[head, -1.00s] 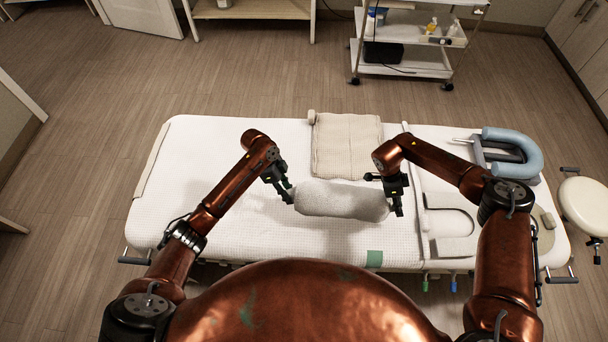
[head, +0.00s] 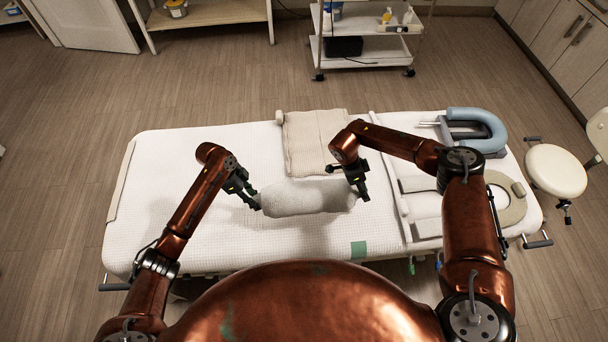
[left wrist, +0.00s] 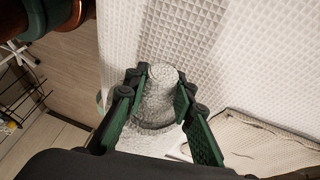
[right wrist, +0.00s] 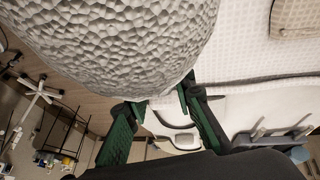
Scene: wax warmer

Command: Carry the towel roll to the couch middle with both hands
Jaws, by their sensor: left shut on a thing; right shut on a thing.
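The towel roll (head: 308,197) is a white, textured cylinder held lengthwise between my two grippers, over the middle of the white couch (head: 190,235). My left gripper (head: 256,203) is shut on its left end. In the left wrist view the roll's end (left wrist: 160,95) sits between the green fingers (left wrist: 158,105). My right gripper (head: 362,193) is shut at its right end. In the right wrist view the roll (right wrist: 120,45) fills the upper left, beyond the fingers (right wrist: 160,108). I cannot tell whether the roll touches the couch.
A folded beige towel (head: 315,140) lies on the couch behind the roll. A blue headrest ring (head: 478,128) and a beige pad (head: 500,200) are at the right end. A stool (head: 555,170) stands to the right and a trolley (head: 365,50) behind. The couch's left part is clear.

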